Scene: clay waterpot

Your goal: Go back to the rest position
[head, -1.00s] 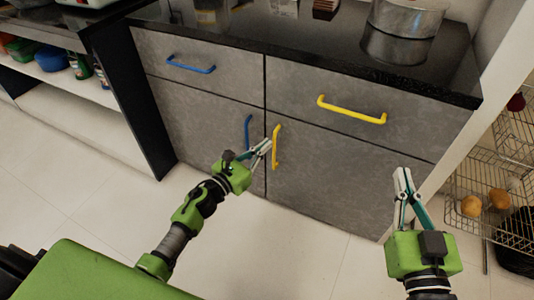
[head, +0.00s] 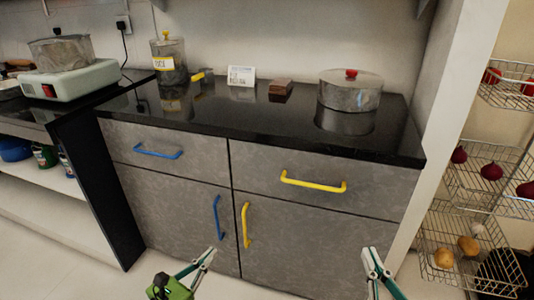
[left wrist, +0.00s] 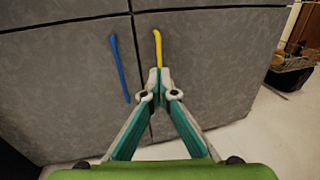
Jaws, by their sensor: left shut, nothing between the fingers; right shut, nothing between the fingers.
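My left gripper (head: 206,256) is low in the head view, in front of the grey cabinet (head: 312,236). It is shut and empty. In the left wrist view its fingertips (left wrist: 159,75) meet just below the yellow door handle (left wrist: 158,48); whether they touch the handle cannot be told. My right gripper (head: 371,258) is at the bottom right of the head view, in front of the cabinet's right side. It is shut and empty, with its base cut off by the frame. The doors and drawers are closed.
A black counter (head: 240,122) bears a metal pot (head: 350,90), a glass jar (head: 168,62), a brown block (head: 281,87) and a white card (head: 241,76). A stove (head: 72,80) with a pot stands left. Wire baskets (head: 470,240) with vegetables stand right. Floor shows in front.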

